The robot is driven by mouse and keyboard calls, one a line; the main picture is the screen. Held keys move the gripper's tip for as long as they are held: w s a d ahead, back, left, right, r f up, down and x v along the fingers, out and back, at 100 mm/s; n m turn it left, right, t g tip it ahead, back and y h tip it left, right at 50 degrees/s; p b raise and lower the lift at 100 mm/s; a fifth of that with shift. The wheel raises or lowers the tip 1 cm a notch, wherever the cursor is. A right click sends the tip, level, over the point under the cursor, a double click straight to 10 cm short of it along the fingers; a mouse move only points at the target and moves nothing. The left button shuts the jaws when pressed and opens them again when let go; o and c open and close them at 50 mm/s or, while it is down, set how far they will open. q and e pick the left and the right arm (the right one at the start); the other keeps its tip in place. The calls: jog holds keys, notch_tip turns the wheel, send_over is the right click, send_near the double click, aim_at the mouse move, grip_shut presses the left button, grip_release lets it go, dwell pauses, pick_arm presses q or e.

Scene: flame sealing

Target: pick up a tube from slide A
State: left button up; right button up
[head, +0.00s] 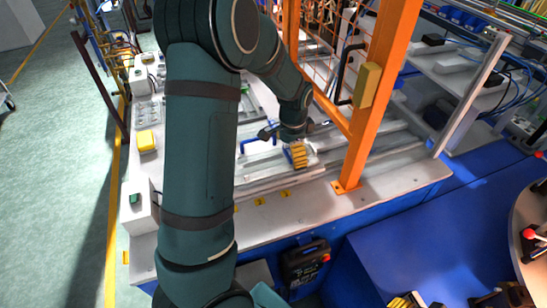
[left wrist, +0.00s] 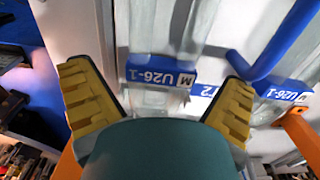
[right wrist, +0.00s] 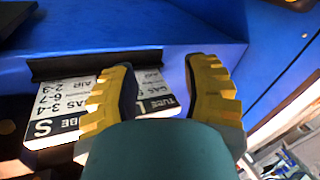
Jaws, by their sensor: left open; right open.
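My left gripper (head: 298,156) is open and reaches over the pale metal slides on the bench. In the left wrist view its yellow ribbed fingers (left wrist: 160,105) stand apart, with a metal rail and a blue label (left wrist: 160,76) reading U26-1 beyond them. A blue bent tube-like bar (left wrist: 262,62) lies to the right of the fingers, not between them. It also shows in the head view (head: 243,146), left of the gripper. I cannot read which slide is A. My right gripper (right wrist: 160,85) is open and empty, above a blue surface with a printed white plate (right wrist: 150,94).
An orange post (head: 376,95) with wire mesh stands just right of my left gripper. A yellow box (head: 147,140) sits at the bench's left side. A black device (head: 306,264) is at the bench front. The blue surface (head: 430,240) at lower right is mostly clear.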

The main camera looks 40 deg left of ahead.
pick_arm(q)
jog(key=shift+c, duration=0.3)
jog(key=c, duration=1.2)
jog(key=shift+c, duration=0.2)
